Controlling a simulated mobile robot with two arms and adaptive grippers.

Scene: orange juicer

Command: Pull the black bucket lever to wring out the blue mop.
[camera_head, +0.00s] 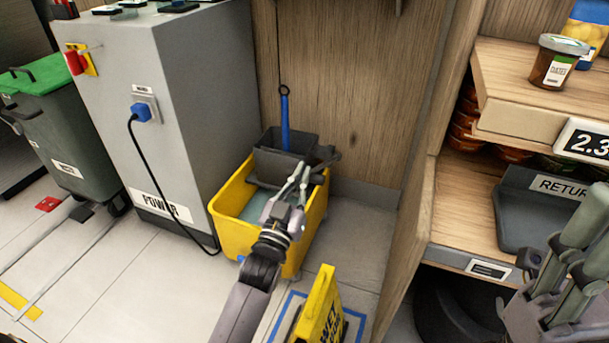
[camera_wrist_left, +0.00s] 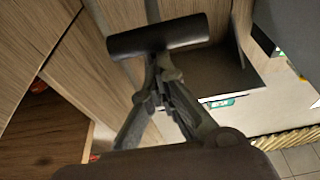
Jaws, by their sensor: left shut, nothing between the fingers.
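A yellow mop bucket (camera_head: 225,208) stands on the floor beside the grey cabinet, with a dark wringer (camera_head: 280,165) on its rim. The blue mop handle (camera_head: 285,122) stands upright behind the wringer, leaning on the wooden wall; the mop head is hidden. The black lever (camera_head: 326,156) sticks out at the wringer's right; its crossbar (camera_wrist_left: 158,37) shows close in the left wrist view. My left gripper (camera_head: 303,172) is shut and empty, its fingertips at the lever's bar; contact is unclear. My right gripper (camera_head: 572,258) is at the lower right, its fingers partly cut off.
A yellow wet-floor sign (camera_head: 318,308) stands in front of the bucket. The grey power cabinet (camera_head: 150,100) with a black cable is at left. Wooden shelves (camera_head: 520,90) with a jar and a grey tray (camera_head: 530,215) are at right. The floor at left is mostly clear.

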